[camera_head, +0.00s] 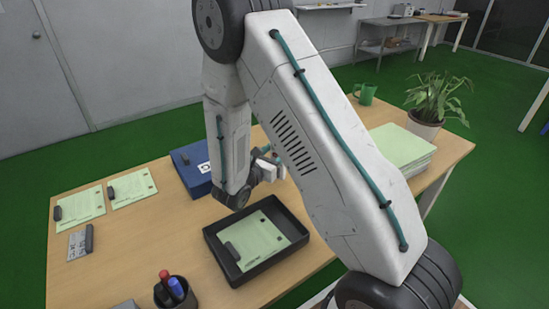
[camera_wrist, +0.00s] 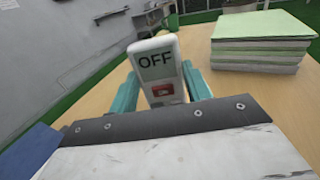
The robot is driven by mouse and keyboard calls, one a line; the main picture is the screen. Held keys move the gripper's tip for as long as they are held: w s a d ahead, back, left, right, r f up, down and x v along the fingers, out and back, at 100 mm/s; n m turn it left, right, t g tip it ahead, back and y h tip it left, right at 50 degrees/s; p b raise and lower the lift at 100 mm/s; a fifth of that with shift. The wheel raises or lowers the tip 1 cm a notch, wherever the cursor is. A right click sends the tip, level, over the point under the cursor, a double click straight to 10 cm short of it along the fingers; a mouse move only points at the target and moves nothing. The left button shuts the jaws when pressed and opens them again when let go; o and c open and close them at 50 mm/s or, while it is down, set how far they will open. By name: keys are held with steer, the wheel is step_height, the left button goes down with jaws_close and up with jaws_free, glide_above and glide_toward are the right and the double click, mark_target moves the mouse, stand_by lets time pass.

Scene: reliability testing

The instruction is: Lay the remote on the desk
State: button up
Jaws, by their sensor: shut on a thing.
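The remote (camera_wrist: 158,68) is a white handheld piece with "OFF" on a grey screen and a red button below it. In the wrist view my gripper (camera_wrist: 160,90) has its teal fingers shut on either side of it. The remote stands up between the fingers, with its screen facing the camera. In the head view my gripper (camera_head: 266,170) is over the wooden desk (camera_head: 140,238), just behind the black tray, and my arm hides part of it. I cannot tell whether the remote touches the desk (camera_wrist: 197,48).
A black tray (camera_head: 291,253) holds a green sheet and a dark piece. A blue box (camera_head: 196,178) is left of my gripper. A pen cup (camera_head: 166,297), green sheets (camera_head: 80,206), a paper stack (camera_head: 402,149), a plant (camera_head: 430,105) and a mug (camera_head: 365,94) also stand or lie there. The left front desk is partly clear.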

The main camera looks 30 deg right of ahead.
steer(key=shift+f, duration=0.95)
steer(key=o, duration=0.6)
steer(key=shift+f, duration=0.15)
steer(key=o, duration=0.5)
steer(key=shift+c, duration=0.2)
